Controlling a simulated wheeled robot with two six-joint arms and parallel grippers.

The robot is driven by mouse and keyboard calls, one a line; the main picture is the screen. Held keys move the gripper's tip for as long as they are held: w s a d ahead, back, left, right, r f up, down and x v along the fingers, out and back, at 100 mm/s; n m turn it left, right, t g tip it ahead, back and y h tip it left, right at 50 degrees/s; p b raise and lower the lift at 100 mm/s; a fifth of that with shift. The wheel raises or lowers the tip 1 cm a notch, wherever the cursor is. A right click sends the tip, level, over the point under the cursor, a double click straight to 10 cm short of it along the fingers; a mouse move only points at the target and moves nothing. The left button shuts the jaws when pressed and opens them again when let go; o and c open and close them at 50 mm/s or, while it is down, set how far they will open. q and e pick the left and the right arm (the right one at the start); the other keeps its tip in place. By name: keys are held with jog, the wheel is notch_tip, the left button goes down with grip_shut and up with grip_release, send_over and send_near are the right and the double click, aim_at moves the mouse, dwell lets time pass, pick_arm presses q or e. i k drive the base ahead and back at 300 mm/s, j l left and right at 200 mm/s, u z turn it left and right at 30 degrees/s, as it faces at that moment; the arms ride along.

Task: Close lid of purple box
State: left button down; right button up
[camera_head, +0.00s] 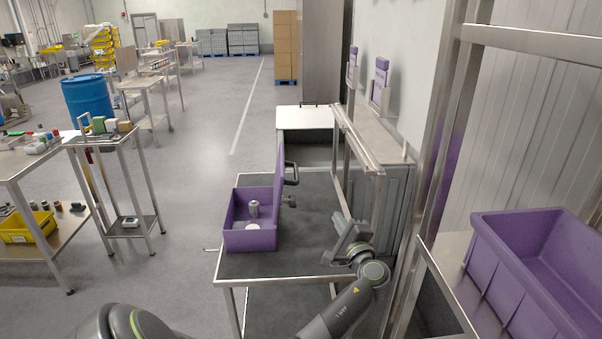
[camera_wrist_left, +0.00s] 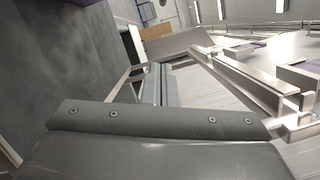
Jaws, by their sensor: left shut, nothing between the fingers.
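The purple box (camera_head: 250,241) stands open on the dark-topped table (camera_head: 300,258). Its lid (camera_head: 280,185) stands upright along the box's right side, with a dark handle (camera_head: 292,176) on its outer face. A metal cylinder (camera_head: 254,209) and a white round item (camera_head: 253,226) are inside. My left gripper (camera_head: 345,238) is shut and empty, to the right of the box and lid, apart from both, near the table's right edge. The left wrist view shows mostly the grey gripper body, the dark tabletop and a purple sliver (camera_wrist_left: 78,2) at the top. My right gripper is out of view.
A metal frame (camera_head: 360,150) rises along the table's right side, close to my left gripper. A large purple bin (camera_head: 520,275) sits at the right. A small metal side table (camera_head: 105,137) stands left across open floor.

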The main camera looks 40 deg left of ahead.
aim_at(280, 181)
jog(key=i+j, duration=0.1)
jog(key=j, duration=0.3)
jog(key=i+j, duration=0.15)
jog(key=j, duration=0.25)
jog(key=k+j, duration=0.1)
jog(key=j, duration=0.35)
jog(key=i+z, duration=0.05)
